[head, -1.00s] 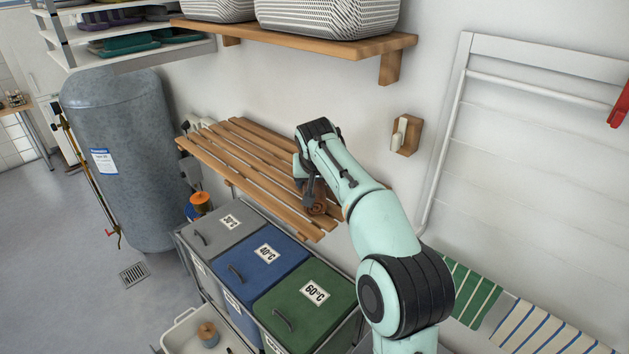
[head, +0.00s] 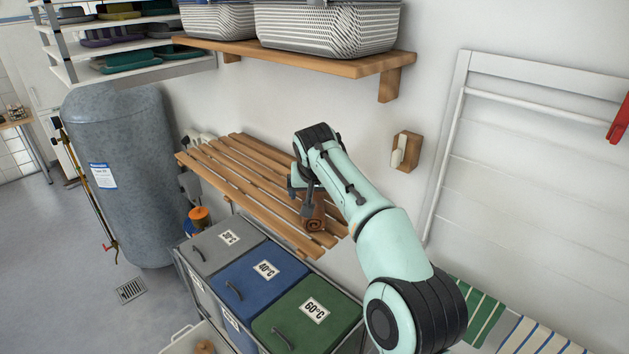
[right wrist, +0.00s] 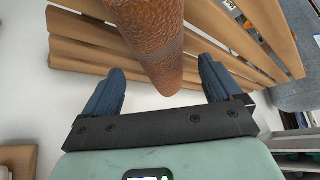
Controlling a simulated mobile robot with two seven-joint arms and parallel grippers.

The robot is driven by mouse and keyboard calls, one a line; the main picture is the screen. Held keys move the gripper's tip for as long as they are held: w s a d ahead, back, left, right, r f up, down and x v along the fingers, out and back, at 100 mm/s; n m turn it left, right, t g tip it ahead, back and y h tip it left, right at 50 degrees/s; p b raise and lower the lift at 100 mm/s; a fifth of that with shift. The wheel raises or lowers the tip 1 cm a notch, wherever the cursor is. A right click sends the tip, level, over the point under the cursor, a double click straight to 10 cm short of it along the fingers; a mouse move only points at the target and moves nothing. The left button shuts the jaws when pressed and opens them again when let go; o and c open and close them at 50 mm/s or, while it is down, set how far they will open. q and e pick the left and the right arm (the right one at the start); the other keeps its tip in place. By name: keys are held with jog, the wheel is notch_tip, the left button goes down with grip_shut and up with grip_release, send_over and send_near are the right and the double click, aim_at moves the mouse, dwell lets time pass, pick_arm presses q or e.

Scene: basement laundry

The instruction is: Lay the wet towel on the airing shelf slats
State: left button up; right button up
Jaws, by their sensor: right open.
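The towel is a brown, textured roll (head: 314,224) with a spiral end, lying on the wooden airing shelf slats (head: 232,172) near their right end. In the right wrist view the towel (right wrist: 156,45) reaches down between the fingers, with a greyish band across it. My right gripper (head: 306,197) is at the towel, above the slats. In the right wrist view its two blue fingers (right wrist: 160,80) stand wide apart, with gaps on both sides of the towel. The slats (right wrist: 85,45) show behind the towel. My left gripper is out of view.
Below the slats stand lidded bins in grey, blue and green (head: 305,312). A wooden shelf with baskets (head: 330,64) is above. A grey tank (head: 125,165) stands left, and a wooden wall hook (head: 406,150) is right. The left part of the slats is bare.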

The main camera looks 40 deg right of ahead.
jog(key=v, duration=0.9)
jog(key=shift+s, duration=0.1)
jog(key=shift+f, duration=0.15)
